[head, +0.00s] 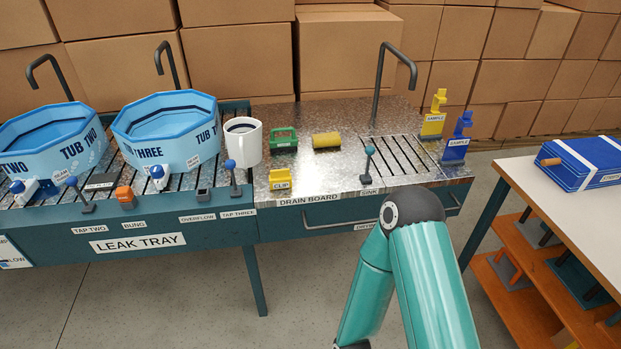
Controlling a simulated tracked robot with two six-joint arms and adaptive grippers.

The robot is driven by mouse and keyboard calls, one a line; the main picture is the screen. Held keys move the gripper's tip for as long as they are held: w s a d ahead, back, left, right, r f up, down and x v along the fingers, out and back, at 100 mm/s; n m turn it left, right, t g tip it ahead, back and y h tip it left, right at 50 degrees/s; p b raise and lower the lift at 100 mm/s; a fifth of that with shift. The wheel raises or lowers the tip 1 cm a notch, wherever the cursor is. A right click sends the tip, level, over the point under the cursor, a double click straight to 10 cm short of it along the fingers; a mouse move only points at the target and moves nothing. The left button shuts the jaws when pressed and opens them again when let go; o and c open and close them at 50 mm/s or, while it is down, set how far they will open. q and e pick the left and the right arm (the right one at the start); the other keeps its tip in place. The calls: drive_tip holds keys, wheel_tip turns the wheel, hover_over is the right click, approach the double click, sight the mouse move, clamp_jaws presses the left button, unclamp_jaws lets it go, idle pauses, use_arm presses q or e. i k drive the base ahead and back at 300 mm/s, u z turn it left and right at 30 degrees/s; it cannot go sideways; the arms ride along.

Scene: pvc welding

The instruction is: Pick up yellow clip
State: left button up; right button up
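The yellow clip (280,184) stands near the front edge of the drain board (330,182), left of its middle, with a label reading CLIP on its front. Nothing is touching it from my side. A bent teal arm of mine rises from the bottom right of the head view, its dark joint in front of the board's front edge, to the right of the clip.
A white mug (243,145) stands left behind the clip. A green block (284,140) and a yellow cylinder (327,140) lie behind it. A small lever (367,168) stands to its right. Blue tubs (166,128) fill the left. A white-topped table (560,205) stands right.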

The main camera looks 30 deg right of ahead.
sight(278, 180)
drive_tip(key=i, duration=1)
drive_tip(key=z, duration=0.05)
